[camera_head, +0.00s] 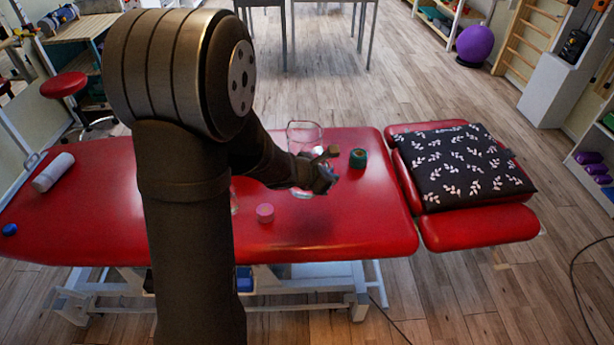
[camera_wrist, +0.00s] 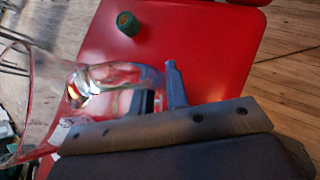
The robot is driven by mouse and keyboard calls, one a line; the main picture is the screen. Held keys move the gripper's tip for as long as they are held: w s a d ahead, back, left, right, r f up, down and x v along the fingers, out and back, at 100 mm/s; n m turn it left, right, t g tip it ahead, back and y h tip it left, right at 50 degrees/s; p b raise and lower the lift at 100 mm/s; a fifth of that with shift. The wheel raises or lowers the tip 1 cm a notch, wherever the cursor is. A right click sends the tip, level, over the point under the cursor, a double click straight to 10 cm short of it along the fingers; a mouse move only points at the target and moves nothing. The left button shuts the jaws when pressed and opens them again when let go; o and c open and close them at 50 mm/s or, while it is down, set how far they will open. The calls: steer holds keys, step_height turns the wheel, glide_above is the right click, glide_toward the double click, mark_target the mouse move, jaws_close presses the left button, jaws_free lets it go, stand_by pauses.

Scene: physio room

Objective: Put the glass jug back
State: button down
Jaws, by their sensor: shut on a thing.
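The clear glass jug (camera_head: 304,135) shows behind my gripper in the head view, above the red treatment table (camera_head: 370,230). In the wrist view the jug (camera_wrist: 40,95) lies across the left side, with its glass reaching in to the jaws. My gripper (camera_head: 325,170) is shut on the jug; its fingers also show in the wrist view (camera_wrist: 160,92). My arm hides part of the table, and the jug's lower part is partly hidden by the gripper. I cannot tell how far the jug is from the table top.
A green roll (camera_head: 358,158) stands just right of the gripper, and a pink roll (camera_head: 265,212) stands nearer. A white roll (camera_head: 53,172) and a blue item (camera_head: 10,229) lie at the left. A dark patterned cushion (camera_head: 462,165) covers the right section. The table's front right is clear.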

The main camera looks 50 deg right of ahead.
steer(key=s+d+r+m+g, duration=0.2)
steer(key=d+m, duration=0.1)
steer(key=d, duration=0.5)
steer(key=w+f, duration=1.1)
steer(key=shift+w+d, duration=0.25)
steer(key=c, duration=1.8)
jaws_free()
steer(key=shift+f, duration=0.15)
steer(key=o, duration=0.4)
